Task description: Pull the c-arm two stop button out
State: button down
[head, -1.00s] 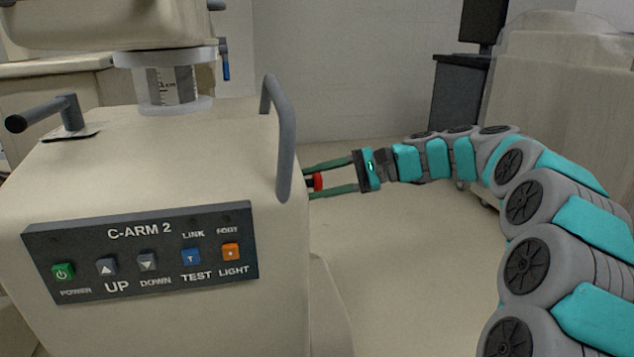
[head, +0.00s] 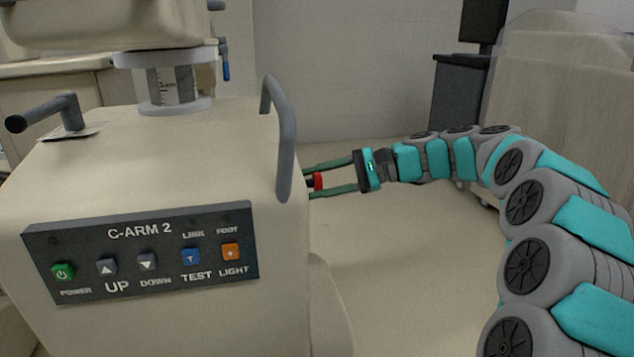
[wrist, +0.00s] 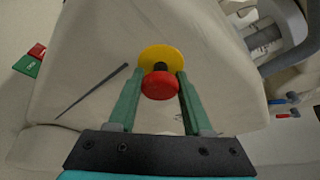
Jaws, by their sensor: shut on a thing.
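The C-arm two cart (head: 190,150) stands at the left in the head view, with its "C-ARM 2" panel (head: 140,253) facing me. The red stop button (wrist: 160,85) shows in the wrist view, in front of a yellow disc (wrist: 161,57) on the cart's side, with a dark stem between them. It also shows in the head view as a small red patch at the cart's right side. My gripper (head: 312,183) reaches it from the right. Its green fingers (wrist: 157,88) lie on both sides of the button and are shut on it.
A grey handle (head: 279,130) stands up from the cart's right edge, close to my fingers. Another grey handle (head: 45,113) is at the cart's left. A covered cart (head: 565,100) stands at the back right. Floor between the carts is clear.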

jog(key=shift+w+d+p, duration=0.25)
jog(key=shift+d+p, duration=0.6)
jog(key=shift+p, duration=0.05)
jog(key=shift+c, duration=1.5)
grip_release()
jog(key=shift+d, duration=0.1)
jog(key=v, duration=0.7)
jog(key=shift+d+p, duration=0.3)
jog(key=shift+d, duration=0.1)
